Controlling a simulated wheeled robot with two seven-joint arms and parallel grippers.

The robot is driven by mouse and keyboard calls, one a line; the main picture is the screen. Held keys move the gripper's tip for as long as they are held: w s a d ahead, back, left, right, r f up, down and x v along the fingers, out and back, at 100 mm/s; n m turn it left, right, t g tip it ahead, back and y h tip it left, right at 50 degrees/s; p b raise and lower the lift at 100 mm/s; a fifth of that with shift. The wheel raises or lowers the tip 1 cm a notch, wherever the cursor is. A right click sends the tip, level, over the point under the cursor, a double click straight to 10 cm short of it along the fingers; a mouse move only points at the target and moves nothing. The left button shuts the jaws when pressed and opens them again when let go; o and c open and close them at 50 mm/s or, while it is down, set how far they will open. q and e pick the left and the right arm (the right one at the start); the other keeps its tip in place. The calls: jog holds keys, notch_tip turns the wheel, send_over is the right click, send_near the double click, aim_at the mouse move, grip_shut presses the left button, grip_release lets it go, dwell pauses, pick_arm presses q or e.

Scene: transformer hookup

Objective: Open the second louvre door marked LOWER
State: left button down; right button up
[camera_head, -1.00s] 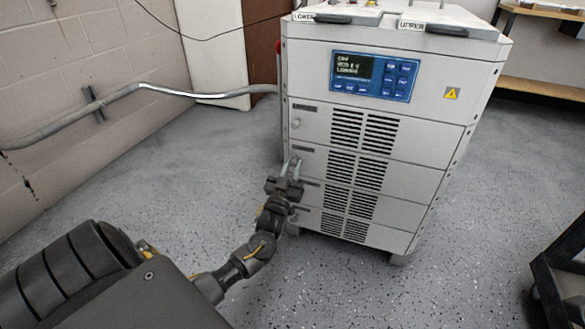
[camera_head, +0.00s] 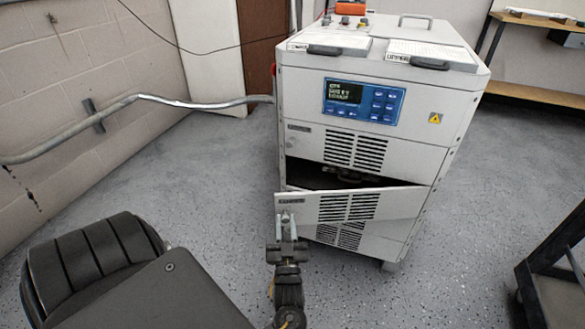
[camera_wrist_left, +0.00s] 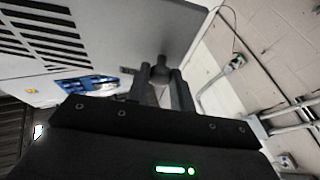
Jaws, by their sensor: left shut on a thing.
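The cabinet (camera_head: 375,58) stands in the middle with louvred doors on its front. The second louvre door (camera_head: 350,208) is swung outward at its left side, and a dark gap (camera_head: 345,180) shows above and behind it. A small label at its upper left is too small to read surely. My left gripper (camera_head: 287,222) is shut on the knob at the door's left edge. In the left wrist view the two fingers (camera_wrist_left: 160,82) close around the round knob, close against the grey door panel (camera_wrist_left: 150,25). My right gripper is not in view.
The upper louvre door (camera_head: 340,148) is flush under the blue display panel (camera_head: 362,102). A conduit pipe (camera_head: 180,101) runs along the left wall to the cabinet. A dark cart (camera_head: 560,280) stands at right. The floor left of the cabinet is clear.

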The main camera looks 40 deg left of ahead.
pick_arm(q)
jog(key=shift+w+d, duration=0.1)
jog(key=c, duration=1.3)
grip_release()
jog(key=shift+c, duration=0.2)
jog(key=shift+o, duration=0.5)
jog(key=shift+a, duration=0.2)
